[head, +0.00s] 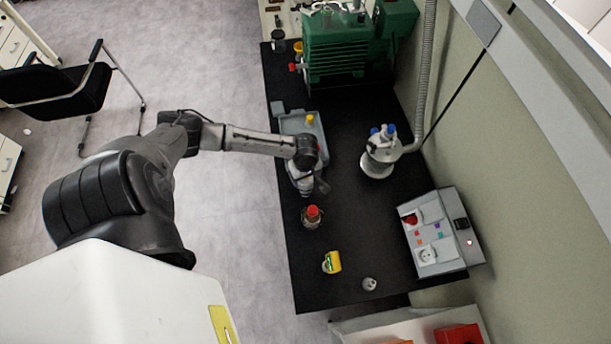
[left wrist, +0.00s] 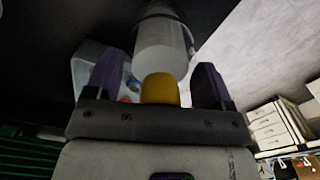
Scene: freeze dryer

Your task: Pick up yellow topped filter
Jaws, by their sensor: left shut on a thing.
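My left gripper (head: 305,180) is over the black bench, at the near end of a grey container. In the left wrist view the gripper (left wrist: 158,85) is shut on the yellow topped filter. Its yellow top (left wrist: 160,89) sits close to the palm between the dark fingers, and its pale grey body (left wrist: 163,48) extends away from the palm. In the head view the wrist and hand hide much of this spot. A yellow piece (head: 310,118) shows at the grey container; I cannot tell whether it is part of the held filter. My right gripper is not in view.
The grey container (head: 287,122) is behind my gripper. A red-capped bottle (head: 312,217), a yellow item (head: 332,263) and a small grey piece (head: 370,284) stand nearer. A blue-capped flask (head: 380,160) and a control box (head: 436,233) are right; a green pump (head: 340,45) is behind.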

